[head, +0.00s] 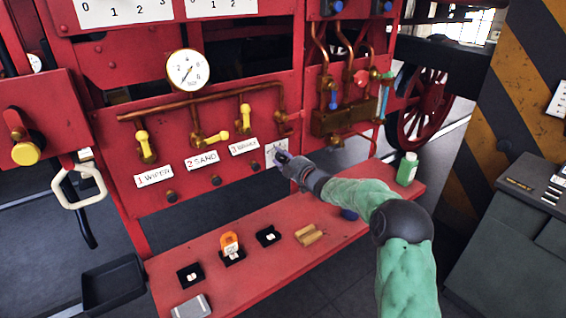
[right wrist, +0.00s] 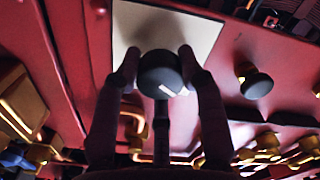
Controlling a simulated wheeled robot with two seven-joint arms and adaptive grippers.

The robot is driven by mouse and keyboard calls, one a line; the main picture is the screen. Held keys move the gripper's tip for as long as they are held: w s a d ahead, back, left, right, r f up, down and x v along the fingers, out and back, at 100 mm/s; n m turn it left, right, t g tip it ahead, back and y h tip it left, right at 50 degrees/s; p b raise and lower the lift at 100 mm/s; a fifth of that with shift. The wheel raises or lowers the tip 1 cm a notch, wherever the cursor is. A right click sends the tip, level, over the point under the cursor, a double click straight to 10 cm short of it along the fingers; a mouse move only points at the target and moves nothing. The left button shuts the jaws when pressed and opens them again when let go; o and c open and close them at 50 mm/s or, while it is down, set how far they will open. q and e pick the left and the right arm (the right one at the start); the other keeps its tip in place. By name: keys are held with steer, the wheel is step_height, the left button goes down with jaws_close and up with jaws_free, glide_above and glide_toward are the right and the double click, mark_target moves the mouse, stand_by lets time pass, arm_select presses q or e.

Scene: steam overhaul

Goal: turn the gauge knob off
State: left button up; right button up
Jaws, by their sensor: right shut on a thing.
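The gauge knob (right wrist: 162,74) is a round black knob with a short white mark on its face. In the right wrist view it sits in front of a pale label plate (right wrist: 205,38). My right gripper (right wrist: 158,72) has its fingers on both sides of the knob and is shut on it. In the head view my right gripper (head: 283,158) reaches the lower right of the red panel, at the pale plate (head: 270,150), and hides the knob. A round white gauge (head: 188,70) with a dark needle stands above on the panel. My left gripper is not in view.
Yellow-handled valves (head: 146,147) and labels for wiper and sand lie left of my gripper. Below, a red shelf (head: 215,278) holds small black boxes, an orange item, a wooden block and a green bottle (head: 407,169). A striped pillar stands at right.

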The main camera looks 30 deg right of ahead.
steer(key=shift+r, duration=0.45)
steer(key=o, duration=1.2)
steer(key=shift+w, duration=0.1)
steer(key=shift+c, duration=0.2)
steer(key=shift+a+f, duration=0.15)
steer(key=shift+f, duration=0.1)
steer(key=s+d, duration=0.1)
steer(key=s, duration=1.1)
steer(key=shift+r, duration=0.2)
steer(key=shift+d+r, duration=0.1)
